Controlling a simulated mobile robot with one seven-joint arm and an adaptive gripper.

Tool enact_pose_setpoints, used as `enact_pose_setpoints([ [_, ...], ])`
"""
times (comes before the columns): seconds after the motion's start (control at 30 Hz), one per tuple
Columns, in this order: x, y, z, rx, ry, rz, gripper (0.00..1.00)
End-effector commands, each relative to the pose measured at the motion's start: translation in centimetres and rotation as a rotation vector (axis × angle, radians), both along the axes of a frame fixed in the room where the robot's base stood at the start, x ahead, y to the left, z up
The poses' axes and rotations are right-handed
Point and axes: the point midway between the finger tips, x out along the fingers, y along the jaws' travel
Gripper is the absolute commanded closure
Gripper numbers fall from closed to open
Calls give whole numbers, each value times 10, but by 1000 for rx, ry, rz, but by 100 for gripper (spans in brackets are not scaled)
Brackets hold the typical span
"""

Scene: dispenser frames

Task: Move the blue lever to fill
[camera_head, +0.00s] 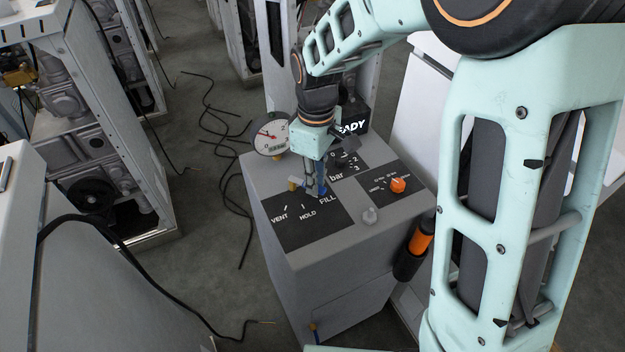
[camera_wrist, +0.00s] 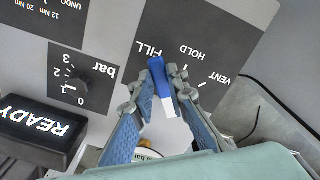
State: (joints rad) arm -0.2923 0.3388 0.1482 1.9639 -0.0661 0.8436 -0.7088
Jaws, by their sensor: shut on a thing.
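The blue lever (camera_wrist: 158,78) shows in the wrist view between my gripper's two fingertips, on the dark VENT / HOLD / FILL panel (camera_wrist: 215,25). Its blue end lies close to the FILL label, and a white part shows below it toward me. My gripper (camera_wrist: 160,92) is shut on the lever, one blue-padded finger on each side. In the head view my gripper (camera_head: 316,190) reaches down to the panel's FILL side. Only a little of the blue lever (camera_head: 323,189) shows there; the fingers hide most of it, and its base is hidden.
Black cables lie on the floor.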

Motion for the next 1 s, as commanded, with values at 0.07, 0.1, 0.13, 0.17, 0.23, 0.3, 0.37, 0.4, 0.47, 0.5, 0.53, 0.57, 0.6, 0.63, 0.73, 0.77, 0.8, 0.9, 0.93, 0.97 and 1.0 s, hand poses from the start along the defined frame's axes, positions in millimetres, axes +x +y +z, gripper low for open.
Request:
enact_pose_setpoints([
  [0.07,2,-1,1,1,0,26,100],
  [0.1,3,-1,1,1,0,37,100],
  [0.13,3,-1,1,1,0,45,100],
  [0.17,4,-1,1,1,-1,52,100],
  [0.23,4,-1,1,1,-2,65,100],
  [0.3,5,-1,1,1,-2,73,100],
  [0.37,5,-1,1,1,-2,77,100],
  [0.4,5,-1,1,1,-2,79,100],
  [0.47,5,-1,1,1,-3,81,100],
  [0.5,5,-1,1,1,-3,81,100],
  [0.53,5,-1,1,1,-3,81,100],
  [0.57,5,-1,1,1,-3,81,100],
  [0.6,6,-1,1,1,-3,81,100],
  [0.63,6,-1,1,1,-3,81,100],
  [0.73,6,-1,1,1,-3,81,85],
  [0.77,6,-1,1,1,-4,82,82],
  [0.8,5,-1,1,1,-3,81,77],
  [0.9,5,-1,0,0,-2,80,68],
  [0.93,5,-1,0,1,-1,80,68],
  [0.97,5,-1,0,1,-1,80,68],
  [1.0,5,-1,0,1,-1,79,68],
])
